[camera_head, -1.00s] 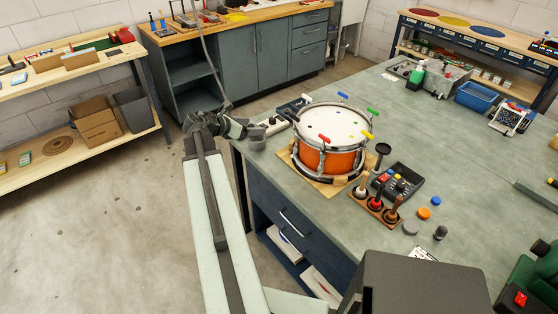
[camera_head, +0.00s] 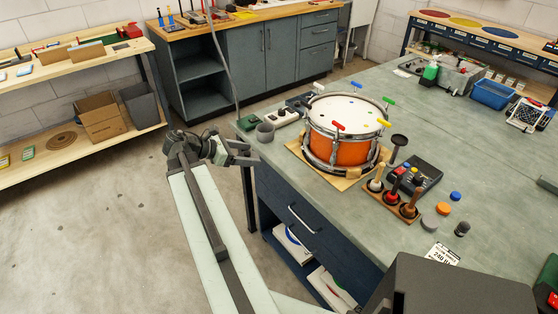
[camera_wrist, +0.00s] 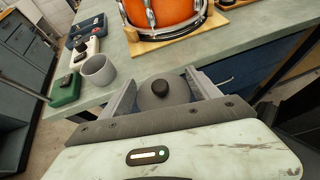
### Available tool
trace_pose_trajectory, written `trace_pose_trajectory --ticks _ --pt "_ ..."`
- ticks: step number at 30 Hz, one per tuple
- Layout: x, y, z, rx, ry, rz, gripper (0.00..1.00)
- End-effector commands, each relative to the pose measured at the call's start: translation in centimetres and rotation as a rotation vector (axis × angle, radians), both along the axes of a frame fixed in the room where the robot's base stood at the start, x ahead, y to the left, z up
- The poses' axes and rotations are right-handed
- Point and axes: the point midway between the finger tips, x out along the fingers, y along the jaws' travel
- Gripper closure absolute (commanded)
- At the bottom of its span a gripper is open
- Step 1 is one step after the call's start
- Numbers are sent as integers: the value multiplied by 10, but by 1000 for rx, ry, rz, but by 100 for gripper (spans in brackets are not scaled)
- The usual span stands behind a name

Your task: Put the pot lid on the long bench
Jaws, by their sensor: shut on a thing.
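The pot lid (camera_wrist: 152,95) is a grey disc with a round black knob. In the wrist view it sits between the two fingers of my gripper (camera_wrist: 160,78), which is shut on it. In the head view my gripper (camera_head: 246,154) is out over the floor, just left of the near left edge of a large grey-topped bench (camera_head: 490,190). I cannot make out the lid in that view. This bench appears to be the long bench, though other benches are in view.
An orange drum (camera_head: 337,150) stands on a wooden board near the bench's left side. A grey cup (camera_head: 265,132) and a green box (camera_head: 247,122) stand at the left corner. Stamps, caps and a dark keypad box (camera_head: 418,180) are right of the drum. The bench's middle right is clear.

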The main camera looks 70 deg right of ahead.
Motion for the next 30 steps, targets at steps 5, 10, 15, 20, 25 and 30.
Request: trace_pose_trajectory --ticks 5,10,15,20,25,30 --pt "1 4 -2 -2 2 -12 67" --pt "-13 -33 -6 -2 0 -14 67" --pt "-33 -83 -11 -2 1 -13 67" --pt "-49 -118 -15 -1 1 -10 67" --pt "-55 -130 -15 -2 1 -9 67" --pt "-57 -137 -16 -2 1 -9 67"
